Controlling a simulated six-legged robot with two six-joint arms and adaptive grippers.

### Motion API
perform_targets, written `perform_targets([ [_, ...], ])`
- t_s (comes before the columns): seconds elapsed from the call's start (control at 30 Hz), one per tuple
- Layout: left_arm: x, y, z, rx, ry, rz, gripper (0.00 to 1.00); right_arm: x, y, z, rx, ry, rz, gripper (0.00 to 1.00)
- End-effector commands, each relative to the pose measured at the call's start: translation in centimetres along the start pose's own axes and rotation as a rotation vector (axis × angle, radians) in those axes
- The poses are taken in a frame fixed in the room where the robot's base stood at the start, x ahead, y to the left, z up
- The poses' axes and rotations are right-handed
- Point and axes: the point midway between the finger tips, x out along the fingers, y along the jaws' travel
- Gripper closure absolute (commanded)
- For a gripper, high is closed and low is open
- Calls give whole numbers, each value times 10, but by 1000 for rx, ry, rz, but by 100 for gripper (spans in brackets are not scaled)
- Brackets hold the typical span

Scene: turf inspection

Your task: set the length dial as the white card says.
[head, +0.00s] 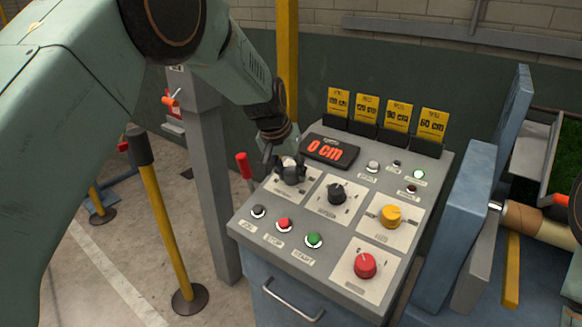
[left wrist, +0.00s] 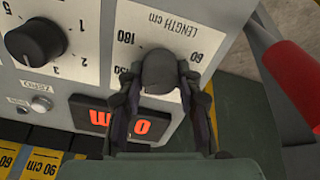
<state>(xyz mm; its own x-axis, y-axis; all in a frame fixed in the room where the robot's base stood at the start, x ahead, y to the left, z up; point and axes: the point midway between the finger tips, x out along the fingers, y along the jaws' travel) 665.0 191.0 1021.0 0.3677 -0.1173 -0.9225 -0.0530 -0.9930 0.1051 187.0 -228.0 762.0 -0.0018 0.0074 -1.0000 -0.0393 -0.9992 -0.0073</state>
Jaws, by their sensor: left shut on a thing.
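The length dial (left wrist: 160,72) is a dark grey knob on a white plate marked "LENGTH cm" in the left wrist view. My left gripper (left wrist: 158,80) is shut on the knob, one finger on each side. In the head view my left gripper (head: 287,168) covers most of the dial at the panel's upper left. The display (head: 331,151) beside it reads "0 cm" in red. I cannot make out a white card.
The sloped grey panel also has a black knob (head: 336,194), a yellow knob (head: 391,216), a red knob (head: 364,265) and several buttons. Yellow length cards (head: 397,116) stand along its back. A red-tipped lever (head: 244,165) rises close to the left edge.

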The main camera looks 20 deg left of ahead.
Motion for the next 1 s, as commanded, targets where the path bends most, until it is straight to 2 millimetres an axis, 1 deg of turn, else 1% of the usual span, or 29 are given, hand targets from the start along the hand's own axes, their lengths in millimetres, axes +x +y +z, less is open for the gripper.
perform_targets([
  [0.03, -5, 0, -2, -28, -1, -2, 97, -10, 0, 0, 0, 0, 0, 60],
  [0.17, -6, 0, -2, -128, -1, -7, 97, -27, 0, 0, 0, 0, 0, 60],
  [0.3, -7, 0, -2, -258, -1, -14, 97, -46, 0, 0, 0, 0, 0, 60],
  [0.5, -7, -1, -3, -447, 1, -24, 97, -69, 0, 0, 0, 0, 0, 60],
  [0.7, -6, -1, -3, -625, 2, -33, 97, -87, -1, 0, 0, 0, 0, 60],
  [1.0, -5, -2, -3, -832, 4, -42, 97, -102, -1, 0, 0, 0, 0, 60],
])
